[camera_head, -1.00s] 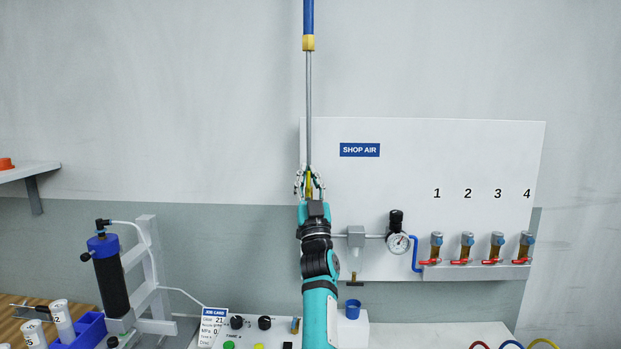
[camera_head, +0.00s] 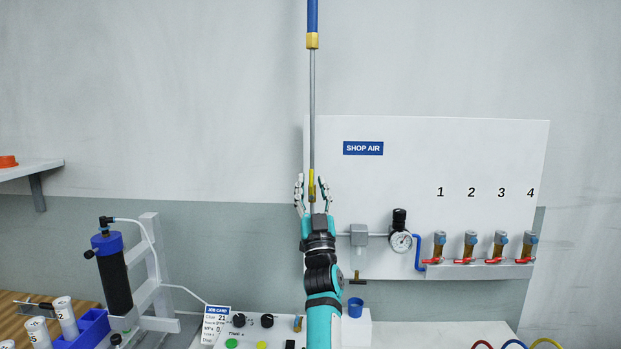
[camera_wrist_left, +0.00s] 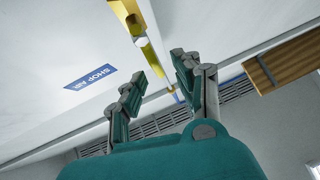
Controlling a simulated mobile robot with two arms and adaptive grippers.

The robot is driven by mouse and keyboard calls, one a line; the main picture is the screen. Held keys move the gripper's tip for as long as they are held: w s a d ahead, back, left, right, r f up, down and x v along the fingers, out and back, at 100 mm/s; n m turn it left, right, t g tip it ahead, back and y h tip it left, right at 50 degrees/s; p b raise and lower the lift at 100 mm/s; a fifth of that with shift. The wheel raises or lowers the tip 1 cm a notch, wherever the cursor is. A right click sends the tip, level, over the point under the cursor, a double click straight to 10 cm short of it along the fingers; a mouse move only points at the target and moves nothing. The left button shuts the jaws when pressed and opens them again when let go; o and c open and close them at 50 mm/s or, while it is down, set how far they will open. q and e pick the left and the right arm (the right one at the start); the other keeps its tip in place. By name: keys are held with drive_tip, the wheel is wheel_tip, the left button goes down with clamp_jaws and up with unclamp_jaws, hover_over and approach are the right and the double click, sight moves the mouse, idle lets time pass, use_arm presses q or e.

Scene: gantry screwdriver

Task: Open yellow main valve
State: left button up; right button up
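The yellow valve handle (camera_head: 312,184) lies in line with the vertical pipe (camera_head: 312,110) at the left edge of the white panel. In the left wrist view the yellow handle (camera_wrist_left: 153,55) shows just beyond the fingers. My left gripper (camera_head: 312,187) is open, with a finger on each side of the handle in the head view. In the left wrist view the left gripper (camera_wrist_left: 160,76) has its fingers apart with nothing held between them. Whether either finger touches the handle I cannot tell. My right gripper is not in view.
The white panel (camera_head: 460,145) bears the SHOP AIR sign (camera_head: 362,148), a pressure gauge (camera_head: 401,241) and several red-handled valves (camera_head: 465,261) at the right. A black cylinder (camera_head: 115,283) stands at the left.

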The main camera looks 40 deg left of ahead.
use_arm(q)
drive_tip(key=v, duration=0.8)
drive_tip(key=shift+s+d+f, duration=0.2)
drive_tip(key=shift+s+f, duration=0.05)
